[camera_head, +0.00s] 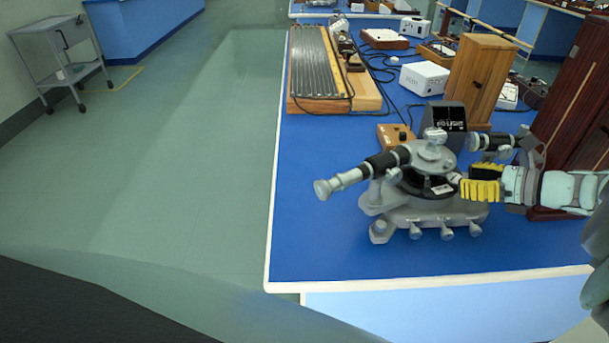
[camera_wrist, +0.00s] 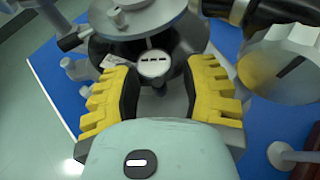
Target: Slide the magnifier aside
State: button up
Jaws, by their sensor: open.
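The spectrometer (camera_head: 425,200) stands on the blue bench, with a telescope tube (camera_head: 360,172) reaching left. My gripper (camera_head: 470,182), with yellow ribbed fingers, reaches in from the right at the height of its round dark middle. In the wrist view my gripper (camera_wrist: 160,78) is open. A small round grey piece with dark slots (camera_wrist: 153,65) lies between the fingertips, apparently with gaps on both sides. It may be the magnifier, but I cannot tell for certain. In the head view the fingers partly hide this spot.
A black lamp box (camera_head: 446,118) and a tall wooden box (camera_head: 478,75) stand behind the spectrometer. A second tube (camera_head: 490,142) sits just above my gripper. Dark wooden cabinets (camera_head: 575,100) stand at the right. The bench is clear at the front left.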

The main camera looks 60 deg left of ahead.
jog(key=shift+d, duration=0.1)
jog(key=v, duration=1.1)
jog(key=shift+d+r, duration=0.2)
jog(key=shift+d, duration=0.15)
jog(key=shift+w, duration=0.1)
